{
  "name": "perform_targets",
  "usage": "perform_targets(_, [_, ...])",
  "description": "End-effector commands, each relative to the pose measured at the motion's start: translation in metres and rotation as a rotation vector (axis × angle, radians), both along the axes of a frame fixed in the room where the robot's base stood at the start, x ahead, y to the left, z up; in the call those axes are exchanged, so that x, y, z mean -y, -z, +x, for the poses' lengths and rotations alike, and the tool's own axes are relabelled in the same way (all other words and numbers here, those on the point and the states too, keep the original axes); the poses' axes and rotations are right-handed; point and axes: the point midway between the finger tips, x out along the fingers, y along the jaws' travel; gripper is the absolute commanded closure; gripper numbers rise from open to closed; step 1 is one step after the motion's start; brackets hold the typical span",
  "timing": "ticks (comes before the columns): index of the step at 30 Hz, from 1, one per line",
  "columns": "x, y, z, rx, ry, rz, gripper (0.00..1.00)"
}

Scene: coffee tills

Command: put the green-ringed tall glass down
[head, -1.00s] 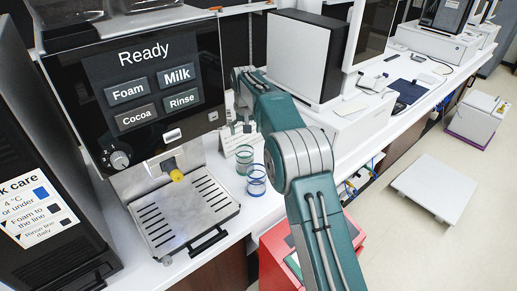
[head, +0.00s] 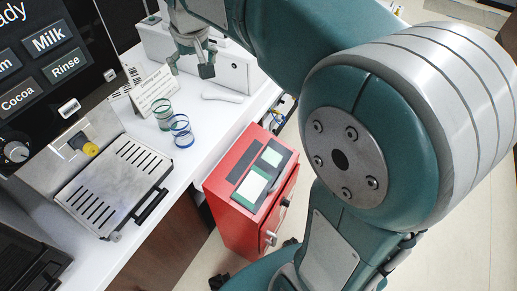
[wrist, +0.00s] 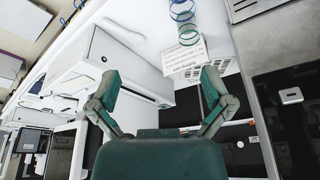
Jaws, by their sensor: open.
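The green-ringed tall glass (head: 163,113) is clear and stands on the white counter (head: 187,165) beside a small printed card. The blue-ringed glass (head: 181,131) stands close to it, nearer the counter's front edge. My gripper (head: 190,68) is open and empty, beyond both glasses and the card in the head view. Nothing lies between its fingers (wrist: 158,92) in the wrist view. The two glasses are at the top of that view, apart from the fingers; the green-ringed one (wrist: 188,36) is nearer the card.
The printed card (head: 153,92) stands behind the glasses. The coffee machine's drip tray (head: 108,187) is at the left. A red cabinet (head: 232,205) stands on the floor before the counter. A white box (head: 228,70) is near my gripper.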

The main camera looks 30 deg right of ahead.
Motion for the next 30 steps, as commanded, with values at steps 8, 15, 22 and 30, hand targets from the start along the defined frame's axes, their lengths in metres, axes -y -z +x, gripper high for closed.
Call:
perform_targets(8, [0.024, 0.001, -0.104, 0.078, 0.018, 0.0, 0.0])
perform_targets(15, [0.036, 0.031, -0.185, 0.138, 0.03, -0.005, 0.0])
perform_targets(22, [0.041, 0.057, -0.223, 0.17, 0.037, -0.009, 0.0])
perform_targets(30, [0.041, 0.06, -0.226, 0.17, 0.036, -0.009, 0.0])
